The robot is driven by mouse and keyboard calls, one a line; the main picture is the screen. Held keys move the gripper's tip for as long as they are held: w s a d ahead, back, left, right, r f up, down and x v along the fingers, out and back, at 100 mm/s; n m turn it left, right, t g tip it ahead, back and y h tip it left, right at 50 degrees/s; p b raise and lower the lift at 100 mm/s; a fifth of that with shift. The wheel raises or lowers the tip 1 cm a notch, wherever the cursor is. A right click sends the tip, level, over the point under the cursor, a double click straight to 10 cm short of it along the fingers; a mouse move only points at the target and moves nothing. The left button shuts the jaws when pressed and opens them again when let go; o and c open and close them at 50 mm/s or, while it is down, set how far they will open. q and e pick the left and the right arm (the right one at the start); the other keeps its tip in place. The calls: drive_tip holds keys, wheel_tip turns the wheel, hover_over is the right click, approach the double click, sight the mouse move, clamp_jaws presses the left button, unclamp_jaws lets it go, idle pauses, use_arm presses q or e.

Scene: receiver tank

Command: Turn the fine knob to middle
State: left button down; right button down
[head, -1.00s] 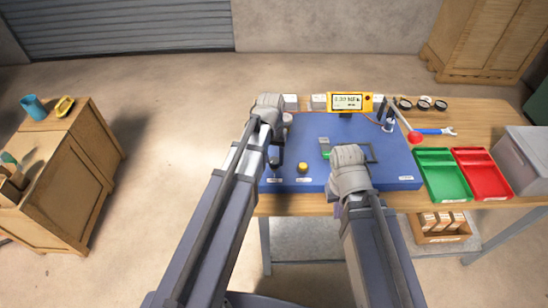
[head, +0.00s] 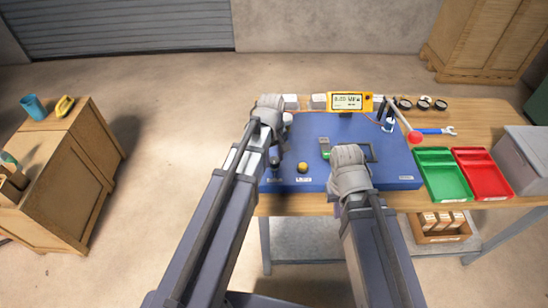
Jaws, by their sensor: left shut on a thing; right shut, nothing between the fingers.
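The blue panel (head: 310,140) lies on the workbench, with a yellow round knob (head: 303,168) and a dark knob (head: 274,158) at its front left. Small labels lie under both, too small to read. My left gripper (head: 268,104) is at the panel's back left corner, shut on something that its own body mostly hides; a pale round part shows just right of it. My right gripper (head: 347,158) is shut over the panel's middle, beside a small grey and green part (head: 324,148). A yellow meter (head: 350,102) with a lit display stands behind the panel.
A green tray (head: 442,172) and a red tray (head: 483,172) sit right of the panel, with a grey box (head: 522,158) beyond. A wooden cabinet (head: 80,170) stands left.

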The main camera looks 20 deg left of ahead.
sight(273, 161)
use_arm(q)
drive_tip(key=shift+n, duration=0.4)
drive_tip(key=shift+c, duration=1.8)
unclamp_jaws()
drive_tip(key=shift+r, duration=0.15)
wheel_tip(273, 161, up, 8)
drive_tip(key=p, duration=0.8)
drive_tip(key=shift+s+a, duration=0.1)
drive_tip(key=shift+s, duration=0.05)
drive_tip(key=shift+f, duration=0.2)
